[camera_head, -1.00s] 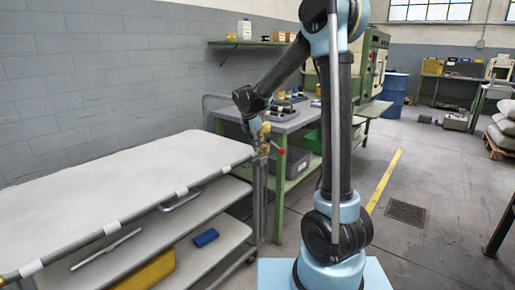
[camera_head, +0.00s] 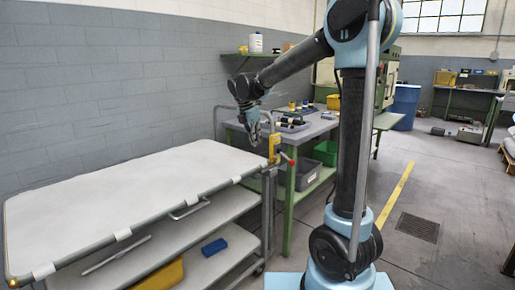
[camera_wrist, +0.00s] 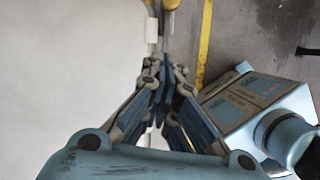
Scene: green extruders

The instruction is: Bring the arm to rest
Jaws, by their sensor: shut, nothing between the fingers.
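My arm reaches leftward from its column, with the forearm raised and the wrist bent down. My gripper (camera_head: 256,143) points down beside the right end of a white-topped trolley (camera_head: 130,192). In the wrist view my gripper (camera_wrist: 168,85) has its fingers drawn together, with nothing held. The pale trolley top (camera_wrist: 60,70) fills the left of the wrist view. In the head view the fingertips overlap the area near the trolley's corner, and their exact height above it is hard to tell.
A yellow part (camera_head: 274,147) and a red knob (camera_head: 291,162) are at the trolley's right end. A green-legged workbench (camera_head: 325,128) with dark parts stands behind. A wall shelf (camera_head: 250,55) is at the back. Open floor with a yellow line (camera_head: 398,190) lies to the right.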

